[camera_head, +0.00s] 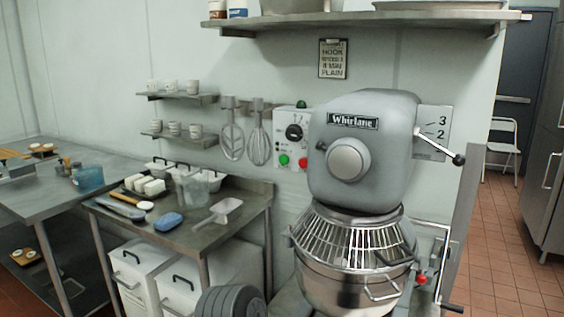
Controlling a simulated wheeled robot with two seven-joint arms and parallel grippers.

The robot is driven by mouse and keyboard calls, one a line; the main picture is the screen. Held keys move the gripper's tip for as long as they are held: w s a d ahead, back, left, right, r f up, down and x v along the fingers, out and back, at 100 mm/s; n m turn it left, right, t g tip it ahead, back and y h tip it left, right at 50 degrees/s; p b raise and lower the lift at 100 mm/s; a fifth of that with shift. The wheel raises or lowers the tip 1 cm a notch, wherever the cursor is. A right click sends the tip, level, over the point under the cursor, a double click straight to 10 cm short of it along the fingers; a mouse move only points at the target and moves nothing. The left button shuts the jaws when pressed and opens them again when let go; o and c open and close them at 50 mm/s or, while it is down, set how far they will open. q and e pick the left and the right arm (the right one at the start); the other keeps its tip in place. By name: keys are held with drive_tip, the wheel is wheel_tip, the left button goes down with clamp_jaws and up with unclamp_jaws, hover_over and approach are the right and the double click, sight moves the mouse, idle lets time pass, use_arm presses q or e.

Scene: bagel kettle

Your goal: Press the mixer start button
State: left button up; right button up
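A large grey mixer (362,152) labelled Whirlane stands right of centre. A wire guard (352,237) sits over its steel bowl (350,286). On the wall just left of the mixer head is a pale control box (293,137). It carries a green button (284,160) at lower left, a red button (303,162) to its right, and a black dial (294,132) above them. Both buttons show unobstructed. Neither of my grippers is in view.
A steel table (245,209) left of the mixer holds a blue sponge (169,222), a scoop (222,209) and clear containers. A grey ribbed lid-like object (230,302) is in front at the bottom. A lever (440,147) sticks out right of the mixer. A shelf (365,19) hangs above.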

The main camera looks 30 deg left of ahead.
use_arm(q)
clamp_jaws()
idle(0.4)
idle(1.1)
